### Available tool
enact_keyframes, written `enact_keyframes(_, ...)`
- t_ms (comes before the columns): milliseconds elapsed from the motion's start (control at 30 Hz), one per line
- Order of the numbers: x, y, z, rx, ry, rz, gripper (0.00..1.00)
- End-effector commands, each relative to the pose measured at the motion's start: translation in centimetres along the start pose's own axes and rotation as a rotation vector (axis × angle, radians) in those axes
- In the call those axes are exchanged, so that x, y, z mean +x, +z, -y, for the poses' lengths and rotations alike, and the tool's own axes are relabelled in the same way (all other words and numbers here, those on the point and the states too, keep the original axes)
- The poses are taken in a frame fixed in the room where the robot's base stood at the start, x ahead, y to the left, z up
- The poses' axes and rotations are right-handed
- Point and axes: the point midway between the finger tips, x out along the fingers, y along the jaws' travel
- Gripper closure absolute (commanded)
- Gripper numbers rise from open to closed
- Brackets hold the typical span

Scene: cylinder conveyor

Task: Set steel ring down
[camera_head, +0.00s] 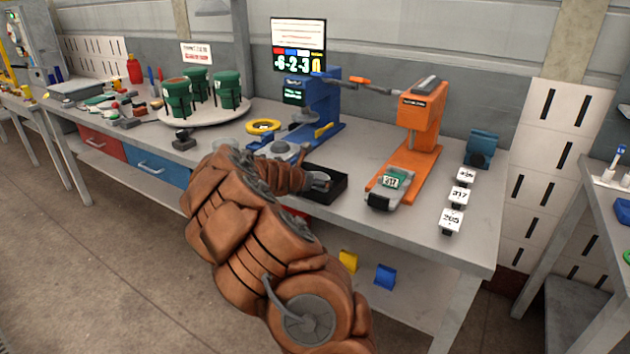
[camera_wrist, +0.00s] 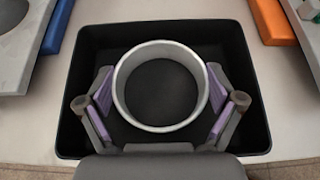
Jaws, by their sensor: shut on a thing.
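The steel ring (camera_wrist: 122,100) is a short, wide, pale metal ring, seen from above in the wrist view. My gripper (camera_wrist: 161,92) is shut on it, with a purple-padded finger against its left and right sides. The ring is over the black tray (camera_wrist: 232,45), inside the tray's outline. I cannot tell whether it touches the tray floor. In the head view my gripper (camera_head: 318,180) is at the black tray (camera_head: 330,196), and my arm hides part of the table in front.
A blue press (camera_head: 322,105) stands behind the tray and an orange press (camera_head: 421,125) to its right. Several white number tags (camera_head: 452,219) stand near the right edge. A round turntable (camera_head: 205,112) with green containers is at the left.

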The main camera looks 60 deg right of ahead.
Motion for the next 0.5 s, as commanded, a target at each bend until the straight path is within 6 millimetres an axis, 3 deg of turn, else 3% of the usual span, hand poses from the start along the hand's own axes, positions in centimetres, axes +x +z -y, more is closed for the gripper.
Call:
enact_keyframes(300, 0.1, -0.15, 0.0, 0.001, 0.0, 0.001, 0.48)
enact_keyframes(333, 0.11, -0.17, 0.0, 0.001, 0.001, 0.001, 0.07)
enact_keyframes(400, 0.07, -0.11, -0.01, 0.001, 0.001, 0.001, 0.0)
enact_keyframes(500, 0.07, -0.1, -0.02, 0.001, 0.001, 0.001, 0.0)
